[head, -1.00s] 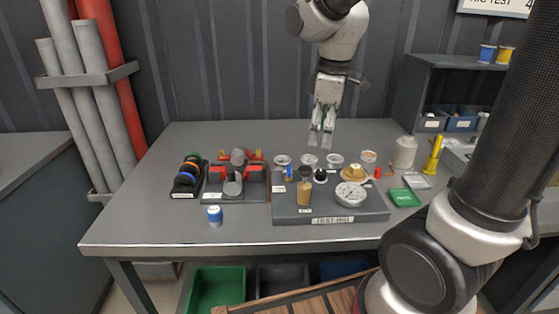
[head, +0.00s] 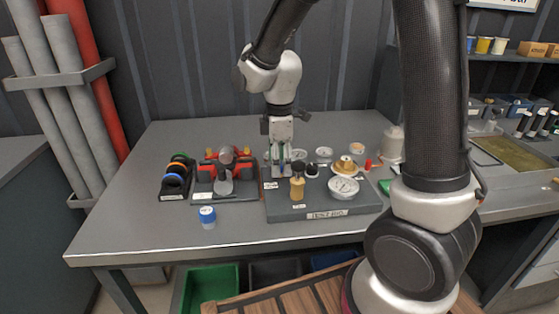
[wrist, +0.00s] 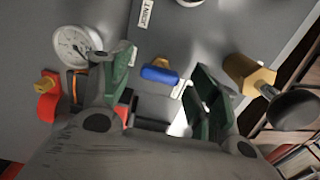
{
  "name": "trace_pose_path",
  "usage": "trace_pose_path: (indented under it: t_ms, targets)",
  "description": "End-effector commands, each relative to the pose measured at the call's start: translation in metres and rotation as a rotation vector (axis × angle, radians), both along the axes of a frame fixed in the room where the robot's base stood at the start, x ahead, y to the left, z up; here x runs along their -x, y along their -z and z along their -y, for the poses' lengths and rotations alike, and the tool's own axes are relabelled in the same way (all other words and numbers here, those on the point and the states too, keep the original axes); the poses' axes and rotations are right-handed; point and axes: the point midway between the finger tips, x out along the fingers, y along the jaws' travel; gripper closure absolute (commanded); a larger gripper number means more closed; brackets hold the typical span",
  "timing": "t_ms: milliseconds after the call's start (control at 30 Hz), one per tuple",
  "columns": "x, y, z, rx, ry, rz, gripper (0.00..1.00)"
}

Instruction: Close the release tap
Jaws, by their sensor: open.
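A small tap with a blue handle (wrist: 160,75) and a brass-coloured stem lies between my open fingers in the wrist view, apart from both; I take it to be the release tap. In the head view, my gripper (head: 277,168) points down over the left rear part of the grey test rig (head: 325,207) and largely hides the tap. My fingers hold nothing. A brass-coloured fitting with a black knob (head: 297,182) stands on the rig just in front of my gripper. It also shows right of my fingers in the wrist view (wrist: 290,107).
A white gauge (head: 343,187) and a brass fitting (head: 346,166) stand on the rig's right side. Left are a red-and-grey tool holder (head: 225,177), a rack of coloured rings (head: 177,177) and a blue-capped pot (head: 207,217). The table's left front is clear.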

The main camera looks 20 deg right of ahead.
Motion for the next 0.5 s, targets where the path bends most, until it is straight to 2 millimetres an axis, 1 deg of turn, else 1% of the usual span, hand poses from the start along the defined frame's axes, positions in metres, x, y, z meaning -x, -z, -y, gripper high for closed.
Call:
trace_pose_path:
  t_ms: [167,267,400,433,500]
  targets:
    - [-0.0001,-0.0001,0.0000,0.000,0.000,0.001,0.39]
    - [-0.0001,-0.0003,0.0000,0.000,0.000,0.001,0.56]
    - [-0.0002,-0.0004,0.0000,0.000,0.001,0.001,0.81]
    - [-0.0002,-0.0004,-0.0001,-0.001,0.001,0.001,0.85]
    - [-0.0002,-0.0004,-0.0001,-0.001,0.001,0.001,0.85]
